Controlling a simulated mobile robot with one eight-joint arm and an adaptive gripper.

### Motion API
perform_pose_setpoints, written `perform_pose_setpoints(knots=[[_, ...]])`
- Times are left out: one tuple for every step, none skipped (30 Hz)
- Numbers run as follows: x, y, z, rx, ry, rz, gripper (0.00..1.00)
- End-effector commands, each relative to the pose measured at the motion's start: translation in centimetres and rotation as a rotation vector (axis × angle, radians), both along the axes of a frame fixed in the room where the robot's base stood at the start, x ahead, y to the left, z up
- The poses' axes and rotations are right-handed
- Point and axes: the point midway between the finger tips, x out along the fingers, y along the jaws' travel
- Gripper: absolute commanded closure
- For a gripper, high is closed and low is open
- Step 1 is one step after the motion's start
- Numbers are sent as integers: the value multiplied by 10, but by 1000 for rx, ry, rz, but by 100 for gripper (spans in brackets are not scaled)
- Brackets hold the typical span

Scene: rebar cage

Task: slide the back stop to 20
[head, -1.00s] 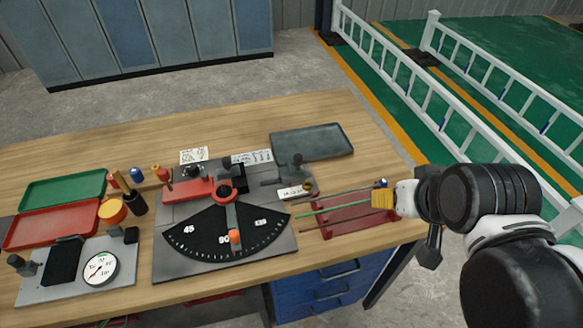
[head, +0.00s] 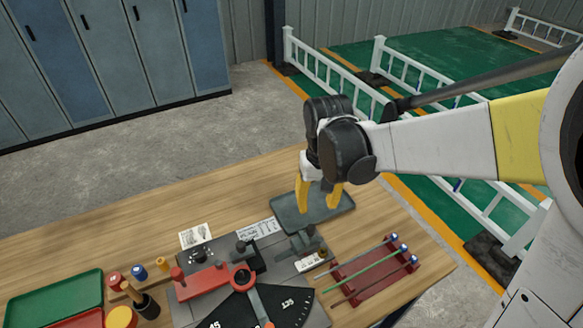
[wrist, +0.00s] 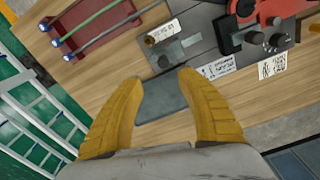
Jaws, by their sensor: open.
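My gripper (head: 318,203) is open and empty, with its yellow fingers pointing down above the grey tray. In the wrist view its fingertips (wrist: 161,82) stand well apart. What looks like the back stop (head: 304,241), a dark grey block with a knob, sits at the right rear of the bender plate, in front of the tray and below my gripper in the head view. It seems to show in the wrist view (wrist: 168,58) just beyond the fingertips. A printed scale strip (head: 259,230) lies left of it; its figures are too small to read.
The grey tray (head: 285,217) lies behind the block. A red rack (head: 375,275) with several rods stands to the right. A red clamp (head: 202,282), an angle dial (head: 290,303) and a green tray (head: 55,296) are to the left. Bare tabletop lies at the back left.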

Motion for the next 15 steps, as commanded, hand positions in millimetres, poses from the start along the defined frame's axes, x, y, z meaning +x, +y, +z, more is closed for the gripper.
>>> perform_pose_setpoints(knots=[[3, 3, -2, -3, 16, 4, 56], [3, 4, -4, -5, 23, 5, 56], [4, 5, -6, -6, 29, 7, 56], [5, 6, -8, -6, 32, 7, 56], [5, 6, -11, -8, 35, 7, 56], [5, 6, -15, -8, 37, 8, 56], [5, 7, -18, -8, 37, 8, 56], [5, 6, -23, -8, 37, 7, 56], [5, 6, -30, -8, 36, 7, 56], [5, 6, -35, -8, 36, 7, 56], [5, 6, -41, -8, 36, 7, 56], [5, 6, -50, -8, 36, 7, 56], [5, 6, -56, -8, 35, 7, 56], [5, 6, -63, -8, 35, 7, 56], [5, 6, -71, -8, 35, 7, 56]])
